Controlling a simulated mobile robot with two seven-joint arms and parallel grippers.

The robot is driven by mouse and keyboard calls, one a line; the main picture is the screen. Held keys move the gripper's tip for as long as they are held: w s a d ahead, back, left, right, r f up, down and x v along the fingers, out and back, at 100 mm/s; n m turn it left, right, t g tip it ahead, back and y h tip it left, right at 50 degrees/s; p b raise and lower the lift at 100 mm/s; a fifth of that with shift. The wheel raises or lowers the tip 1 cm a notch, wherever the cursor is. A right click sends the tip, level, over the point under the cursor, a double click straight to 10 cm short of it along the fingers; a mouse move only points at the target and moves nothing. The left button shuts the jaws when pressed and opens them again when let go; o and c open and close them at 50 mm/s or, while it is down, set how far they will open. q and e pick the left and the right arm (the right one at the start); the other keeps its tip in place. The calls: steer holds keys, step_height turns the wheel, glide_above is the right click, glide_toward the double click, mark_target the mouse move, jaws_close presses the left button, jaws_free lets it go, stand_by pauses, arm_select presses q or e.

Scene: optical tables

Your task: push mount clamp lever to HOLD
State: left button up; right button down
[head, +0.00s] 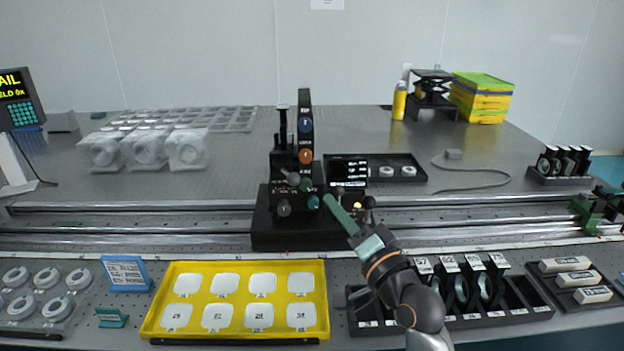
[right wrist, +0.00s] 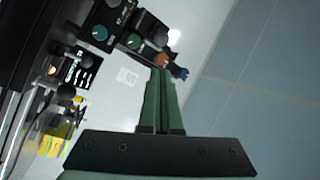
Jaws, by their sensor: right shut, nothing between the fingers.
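The black mount (head: 262,228) stands on the rail in the middle of the head view. It has a tall post with a blue knob (head: 306,122) and an orange knob (head: 306,156). Lower down are a green knob (head: 306,184), a teal knob (head: 313,201) and a greyish lever-like part (head: 291,177). I cannot tell for sure which part is the clamp lever, and its HOLD marking is not readable. My right gripper (head: 328,200) is shut and empty, its green fingertips close to the mount's right side. In the right wrist view the fingertips (right wrist: 161,72) point toward the knobs; contact cannot be told.
A small display (head: 349,169) stands just right of the mount. A yellow tray (head: 240,310) with white pads lies in front, and a black rack (head: 520,306) is at front right. A black tray (head: 408,163) lies behind.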

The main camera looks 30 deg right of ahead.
mark_target(289, 176)
arm_select(q)
steer(key=shift+a, duration=0.15)
arm_select(e)
steer(key=shift+x, duration=5)
arm_select(q)
steer(key=shift+a+r+p, duration=0.1)
steer(key=shift+p, duration=0.2)
